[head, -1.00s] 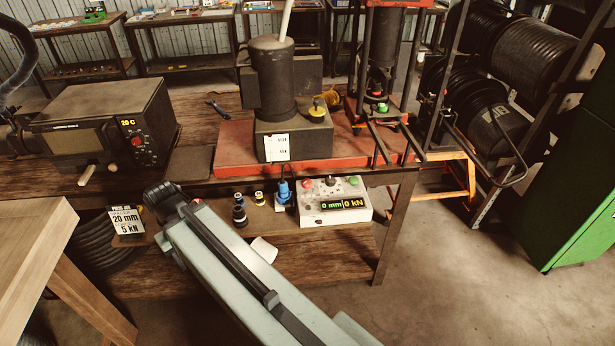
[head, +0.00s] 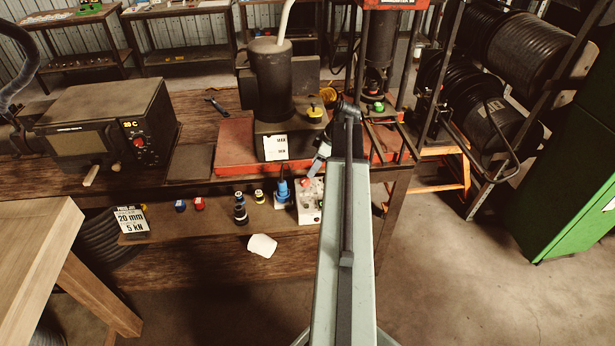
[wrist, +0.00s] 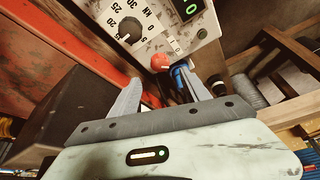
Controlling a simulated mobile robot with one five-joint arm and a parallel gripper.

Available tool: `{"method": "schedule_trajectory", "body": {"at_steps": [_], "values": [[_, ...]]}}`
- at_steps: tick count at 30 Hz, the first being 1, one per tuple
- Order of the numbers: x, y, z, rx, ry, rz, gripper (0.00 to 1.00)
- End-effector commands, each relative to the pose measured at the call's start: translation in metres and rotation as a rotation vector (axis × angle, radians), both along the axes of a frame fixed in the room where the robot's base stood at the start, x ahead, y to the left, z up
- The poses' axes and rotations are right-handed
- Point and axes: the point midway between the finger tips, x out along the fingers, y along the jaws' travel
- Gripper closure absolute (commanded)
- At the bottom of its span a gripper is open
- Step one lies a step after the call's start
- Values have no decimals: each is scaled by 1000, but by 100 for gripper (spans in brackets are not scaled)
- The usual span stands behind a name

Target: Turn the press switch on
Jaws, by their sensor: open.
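The pale control box (head: 308,210) sits on the lower shelf, its right part hidden behind my arm in the head view. Its red knob (head: 305,183) shows at the upper left. In the wrist view the box's panel (wrist: 150,10) shows a black dial (wrist: 130,30) with a kN scale, a green-lit display (wrist: 191,9) and the red knob (wrist: 160,62). My gripper (wrist: 158,80) is open, its fingers spread below the red knob, with nothing held. In the head view my gripper (head: 319,158) is partly hidden, above the box. I cannot tell whether the switch is on.
The red press base (head: 235,150) and dark pump (head: 272,85) are on the bench above. Open floor (head: 450,290) lies right.

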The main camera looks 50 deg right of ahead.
Motion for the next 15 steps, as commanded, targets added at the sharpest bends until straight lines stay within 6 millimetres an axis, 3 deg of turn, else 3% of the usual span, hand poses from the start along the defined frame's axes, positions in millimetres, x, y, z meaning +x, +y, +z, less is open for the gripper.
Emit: {"method": "schedule_trajectory", "body": {"at_steps": [5, 15], "values": [[4, 2, -16, 0, 1, -1, 45], [23, 12, -70, -1, 2, -1, 45]]}}
